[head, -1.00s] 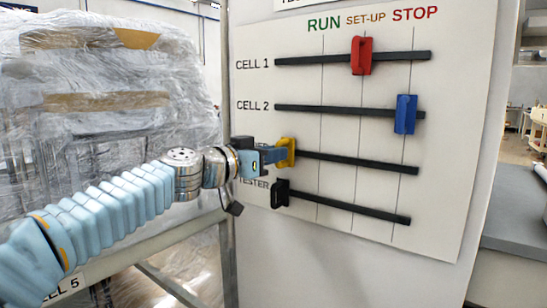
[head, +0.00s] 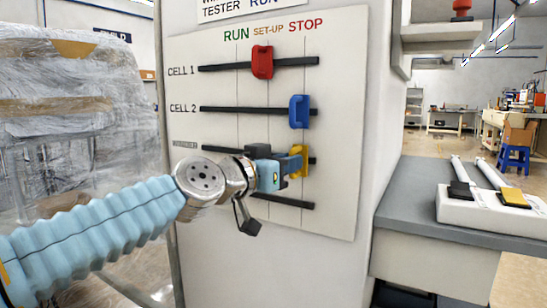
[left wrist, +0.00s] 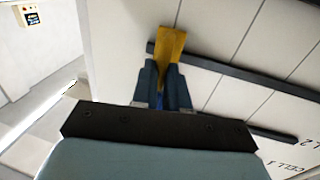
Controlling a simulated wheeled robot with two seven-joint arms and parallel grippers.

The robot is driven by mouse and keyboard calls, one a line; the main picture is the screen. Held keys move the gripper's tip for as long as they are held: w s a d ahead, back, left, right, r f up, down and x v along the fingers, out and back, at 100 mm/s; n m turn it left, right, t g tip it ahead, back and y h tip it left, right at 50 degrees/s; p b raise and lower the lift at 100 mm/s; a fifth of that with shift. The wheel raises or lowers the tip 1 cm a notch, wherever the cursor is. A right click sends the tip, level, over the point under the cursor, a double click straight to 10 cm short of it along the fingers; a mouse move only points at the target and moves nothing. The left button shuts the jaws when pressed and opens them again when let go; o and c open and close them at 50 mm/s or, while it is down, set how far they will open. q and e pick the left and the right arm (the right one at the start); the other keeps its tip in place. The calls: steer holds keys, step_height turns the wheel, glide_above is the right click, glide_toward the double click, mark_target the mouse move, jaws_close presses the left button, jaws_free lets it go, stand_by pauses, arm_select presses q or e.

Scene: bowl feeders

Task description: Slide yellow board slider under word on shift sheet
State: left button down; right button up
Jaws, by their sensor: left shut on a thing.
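The yellow slider (head: 299,158) sits on the third black rail of the white board (head: 340,180), near the STOP column and below the blue slider. My left gripper (head: 288,162) is shut on the yellow slider. The left wrist view shows the yellow slider (left wrist: 171,45) between the two fingertips (left wrist: 163,82). The shift sheet (head: 252,10) is above the board and cut off by the top edge; its line reads TESTER RUN. My arm hides the left part of the lower rails and their labels. My right gripper is not in view.
The red slider (head: 262,62) is on the CELL 1 rail under SET-UP. The blue slider (head: 299,111) is on the CELL 2 rail under STOP. A grey bench (head: 410,205) stands at right with a white device (head: 485,218). A wrapped stack (head: 75,125) is at left.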

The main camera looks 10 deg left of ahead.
arm_select(q)
steer(key=shift+s+d+f, duration=0.1)
steer(key=shift+d, duration=0.2)
steer(key=c, duration=1.1)
jaws_free()
steer(key=shift+c, duration=0.2)
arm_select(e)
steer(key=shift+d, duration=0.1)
arm_select(q)
steer(key=shift+a, duration=0.1)
steer(key=b+v, duration=0.5)
steer(key=v, duration=0.8)
steer(key=shift+s+a, duration=0.15)
steer(key=shift+s, duration=0.15)
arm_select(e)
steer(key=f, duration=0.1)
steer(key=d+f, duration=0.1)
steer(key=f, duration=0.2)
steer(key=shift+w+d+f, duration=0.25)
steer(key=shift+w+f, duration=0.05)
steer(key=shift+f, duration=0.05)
